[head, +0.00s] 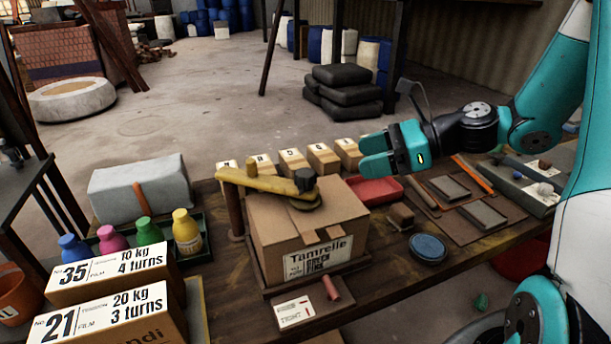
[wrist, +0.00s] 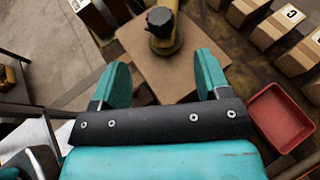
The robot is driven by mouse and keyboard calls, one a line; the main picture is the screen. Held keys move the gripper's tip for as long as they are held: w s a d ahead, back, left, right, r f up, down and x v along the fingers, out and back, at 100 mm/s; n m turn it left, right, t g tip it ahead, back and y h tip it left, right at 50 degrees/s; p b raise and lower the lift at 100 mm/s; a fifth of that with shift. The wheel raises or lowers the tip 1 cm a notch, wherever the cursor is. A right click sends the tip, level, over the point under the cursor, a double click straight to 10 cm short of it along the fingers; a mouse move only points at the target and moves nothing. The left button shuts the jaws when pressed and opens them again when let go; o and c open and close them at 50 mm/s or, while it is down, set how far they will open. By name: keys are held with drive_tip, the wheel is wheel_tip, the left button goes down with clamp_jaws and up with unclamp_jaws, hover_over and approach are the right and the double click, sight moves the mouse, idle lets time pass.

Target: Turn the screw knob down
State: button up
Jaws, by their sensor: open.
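The screw knob (head: 305,180) is a dark knob at the end of a yellow arm (head: 258,181), above a round pad over a cardboard box labelled Tamrelle (head: 280,226). In the wrist view the knob (wrist: 161,17) shows at the top, beyond the fingertips, with the yellow arm and the box top (wrist: 150,62) around it. My gripper (head: 366,154) is open and empty, to the right of and above the knob in the head view. In the wrist view its two fingers (wrist: 160,72) are wide apart with nothing between them. Whether the pad touches the box I cannot tell.
A red tray (head: 376,190) lies right of the box, with a blue round lid (head: 428,248) nearer. Several small lettered boxes (head: 293,160) line the back edge. Colored bottles (head: 187,232) and two large labelled cartons (head: 110,280) stand at left.

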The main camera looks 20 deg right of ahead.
sight(308, 172)
drive_tip(key=x, duration=1.3)
drive_tip(key=shift+s+b, duration=0.1)
drive_tip(key=shift+b, duration=0.2)
drive_tip(key=c, duration=0.9)
